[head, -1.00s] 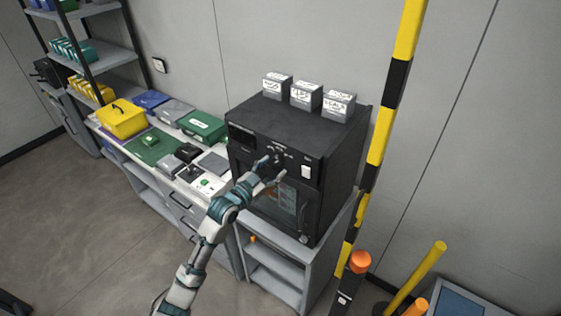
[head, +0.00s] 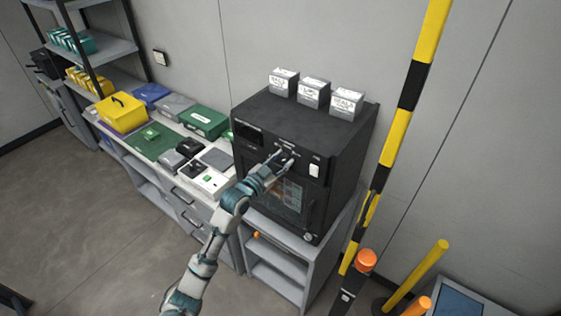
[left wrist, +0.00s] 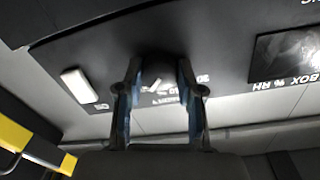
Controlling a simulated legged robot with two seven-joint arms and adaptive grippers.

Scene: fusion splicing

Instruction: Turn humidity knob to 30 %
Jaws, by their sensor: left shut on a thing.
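The black cabinet (head: 350,150) stands on a grey shelf unit, with its control panel on the upper front. My left gripper (head: 283,158) is at the middle of that panel. In the left wrist view, its two fingers (left wrist: 158,92) are on either side of the dark round humidity knob (left wrist: 157,70), shut on it. The knob is mostly hidden by the gripper in the head view. Lettering and marks around the knob are partly covered, so its setting cannot be read. A dark display (left wrist: 288,52) marked "BOX % RH" is beside it. My right gripper is not in view.
A white switch (head: 314,170) is right of the knob. Several small labelled boxes (head: 313,93) stand on top of the cabinet. A yellow-black post (head: 400,120) rises close to its right. A bench with a yellow case (head: 120,113) is to the left.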

